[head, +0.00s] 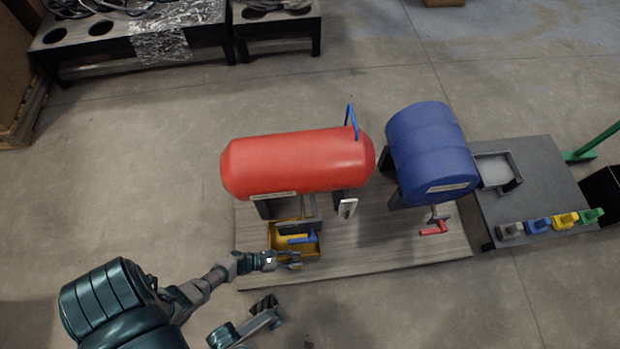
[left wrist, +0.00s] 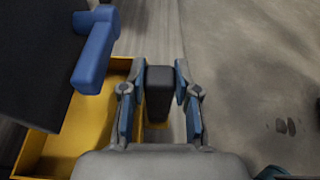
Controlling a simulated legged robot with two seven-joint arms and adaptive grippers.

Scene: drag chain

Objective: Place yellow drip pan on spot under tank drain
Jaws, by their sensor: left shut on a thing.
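The yellow drip pan (head: 310,247) is on the board under the front left of the red tank (head: 295,162). A blue drain handle (head: 302,239) is above the pan and hides part of it. In the left wrist view the pan (left wrist: 95,105) lies left of the fingers, below the blue handle (left wrist: 95,55). My left gripper (head: 290,261) is at the pan's front edge. It is shut on a dark upright block (left wrist: 159,92), which seems to be the pan's handle. A grey gripper-like part (head: 262,312), perhaps my right gripper, shows low in the head view; its jaws are unclear.
A blue tank (head: 431,150) with a red handle (head: 434,228) stands on the same wooden board (head: 375,245). A dark table (head: 530,170) with a tray and several coloured items is at the right. Black benches (head: 110,65) stand at the back. The floor in front is clear.

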